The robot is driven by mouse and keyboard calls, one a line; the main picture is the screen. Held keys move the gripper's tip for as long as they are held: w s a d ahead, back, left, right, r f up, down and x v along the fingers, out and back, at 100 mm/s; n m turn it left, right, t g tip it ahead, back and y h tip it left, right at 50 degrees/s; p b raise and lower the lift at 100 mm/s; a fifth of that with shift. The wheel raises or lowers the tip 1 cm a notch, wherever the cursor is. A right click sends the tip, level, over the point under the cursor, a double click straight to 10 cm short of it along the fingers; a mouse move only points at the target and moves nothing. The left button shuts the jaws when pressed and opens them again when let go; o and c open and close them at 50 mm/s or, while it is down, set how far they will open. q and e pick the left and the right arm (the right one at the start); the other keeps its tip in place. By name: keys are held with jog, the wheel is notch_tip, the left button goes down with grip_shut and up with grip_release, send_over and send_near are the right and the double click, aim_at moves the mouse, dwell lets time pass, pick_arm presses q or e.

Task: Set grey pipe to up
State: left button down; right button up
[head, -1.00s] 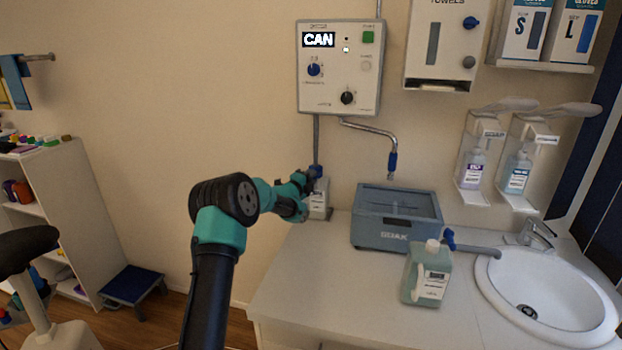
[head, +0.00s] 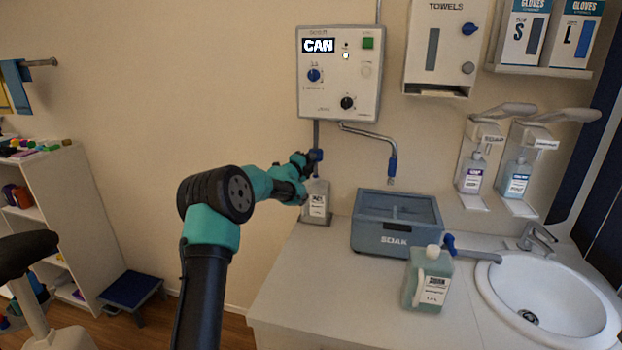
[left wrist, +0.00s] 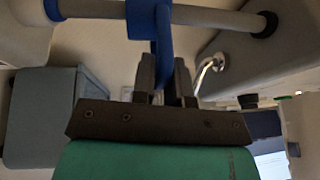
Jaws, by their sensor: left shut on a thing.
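The grey pipe (head: 316,134) hangs straight down from the left underside of the wall unit (head: 338,75), with a blue part (head: 317,155) at its lower end. My left gripper (head: 311,159) is at that blue part. In the left wrist view the grey pipe (left wrist: 210,17) runs across the top, and the left gripper (left wrist: 165,80) is shut on its blue handle (left wrist: 162,35). The fingers partly hide the handle. My right gripper is in neither view.
A bottle (head: 317,203) stands just below the left gripper. The blue-grey SOAK box (head: 396,240), a green jug (head: 427,280) and a sink (head: 550,305) stand to the right. A bent metal spout (head: 370,130) is right of the pipe. The front left counter is clear.

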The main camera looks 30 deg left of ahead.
pick_arm(q)
notch_tip(320, 180, up, 5)
jog(key=shift+f, duration=0.1)
jog(key=c, duration=1.2)
grip_release()
jog(key=shift+f, duration=0.1)
jog(key=shift+s, duration=0.1)
jog(key=shift+s, duration=0.15)
jog(key=s, duration=0.5)
jog(key=s+a+f, duration=0.1)
jog(key=s, duration=0.5)
jog(key=s+a+f, duration=0.1)
jog(key=s, duration=0.4)
jog(key=shift+s, duration=0.35)
